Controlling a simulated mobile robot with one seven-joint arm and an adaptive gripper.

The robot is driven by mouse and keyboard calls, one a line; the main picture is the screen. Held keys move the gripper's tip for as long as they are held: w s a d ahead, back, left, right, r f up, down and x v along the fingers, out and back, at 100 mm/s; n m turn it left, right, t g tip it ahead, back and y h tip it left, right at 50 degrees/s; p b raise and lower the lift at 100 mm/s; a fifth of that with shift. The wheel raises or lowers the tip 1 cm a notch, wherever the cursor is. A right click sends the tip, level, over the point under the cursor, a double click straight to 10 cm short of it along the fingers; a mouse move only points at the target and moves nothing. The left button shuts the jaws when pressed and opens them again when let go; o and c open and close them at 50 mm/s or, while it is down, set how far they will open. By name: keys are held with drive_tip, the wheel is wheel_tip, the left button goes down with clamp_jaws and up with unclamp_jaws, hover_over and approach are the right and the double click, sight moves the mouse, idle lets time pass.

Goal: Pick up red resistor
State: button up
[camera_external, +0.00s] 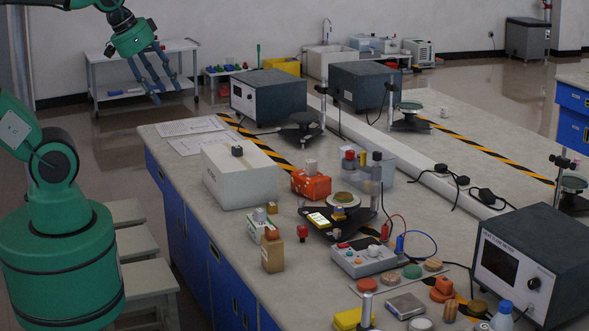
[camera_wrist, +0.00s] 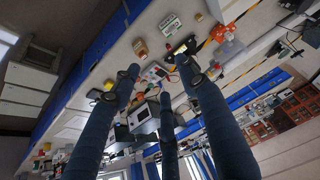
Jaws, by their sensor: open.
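My gripper (camera_external: 157,75) is in the upper left of the external view, raised in the air left of the bench. Its blue fingers are spread open and empty, and they also show large in the wrist view (camera_wrist: 158,78). A small red piece (camera_external: 303,231) stands on the bench between a tan-orange block and a grey meter box. It may be the red resistor, but it is too small to be sure.
The long bench (camera_external: 180,146) is crowded: a white box (camera_external: 240,175), an orange block (camera_external: 311,185), a black stand with a phone-like device (camera_external: 318,220), and the grey meter box (camera_external: 364,257) with cables. Stools (camera_external: 146,243) stand at left. The bench's far-left corner holds only papers.

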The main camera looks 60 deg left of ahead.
drive_tip(key=w+f+g, duration=0.2)
drive_tip(key=w, duration=1)
drive_tip(key=m+g, duration=0.2)
drive_tip(key=g, duration=0.2)
hover_over(304, 227)
wheel_tip(304, 227, down, 31)
drive_tip(key=shift+r, duration=0.15)
drive_tip(key=shift+f+b, duration=0.9)
drive_tip(key=shift+f, duration=3.4)
drive_tip(key=shift+f, duration=0.1)
